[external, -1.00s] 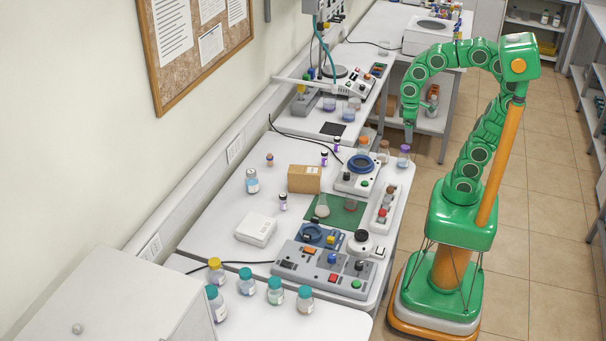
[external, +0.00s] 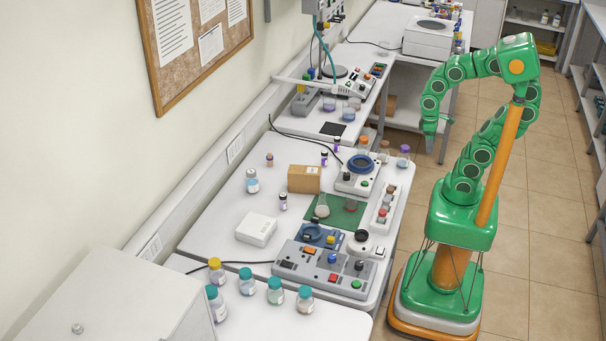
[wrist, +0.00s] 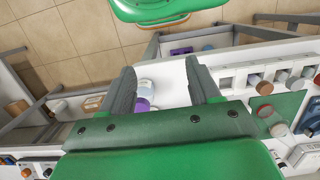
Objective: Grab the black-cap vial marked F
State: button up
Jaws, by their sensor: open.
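Several small dark-capped vials stand on the bench in the external view: one (external: 283,201) left of the green mat, and two (external: 324,158) (external: 337,145) behind the cardboard box. Their labels are too small to read, so I cannot tell which is marked F. My gripper (external: 437,130) hangs beyond the bench's right edge, above the floor, away from these vials. In the wrist view my gripper (wrist: 160,78) is open and empty. A purple-capped bottle (wrist: 142,103) shows below and between its fingers, not held.
A white rack (external: 380,219) with capped vials stands along the bench's right edge. A hot plate (external: 352,184), cardboard box (external: 304,179), green mat (external: 349,213) and grey control panel (external: 318,272) crowd the bench. Bare floor (external: 535,250) lies right of my base.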

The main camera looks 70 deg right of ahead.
aim_at(326, 153)
jog(key=w+d+r+n+t, duration=0.2)
jog(key=w, duration=0.8)
jog(key=w+d+r+n+t+h, duration=0.1)
jog(key=w+r+t, duration=0.1)
jog(key=w, duration=0.7)
jog(key=w+d+r+n+t, duration=0.2)
jog(key=w+t, duration=0.1)
jog(key=w, duration=0.7)
notch_tip(326, 153, down, 7)
jog(key=w+n+g+h, duration=0.1)
jog(key=w+n+h, duration=0.2)
jog(key=n+h, duration=0.15)
jog(key=w+a+f+n+t+h, duration=0.1)
jog(key=w+a+f+n+t, duration=0.2)
jog(key=a+n, duration=0.6)
jog(key=w+a+f+n+t+h, duration=0.15)
jog(key=a+f+n+t, duration=0.35)
jog(key=n, duration=0.5)
jog(key=shift+g, duration=0.7)
jog(key=shift+w+a+x, duration=0.1)
jog(key=shift+a+x, duration=0.05)
jog(key=shift+x, duration=0.95)
jog(key=shift+w+a+x, duration=0.1)
jog(key=shift+a+x, duration=0.05)
jog(key=shift+x, duration=0.95)
jog(key=shift+w+a+x, duration=0.1)
jog(key=shift+a+x, duration=0.05)
jog(key=shift+x, duration=0.95)
jog(key=shift+f, duration=0.15)
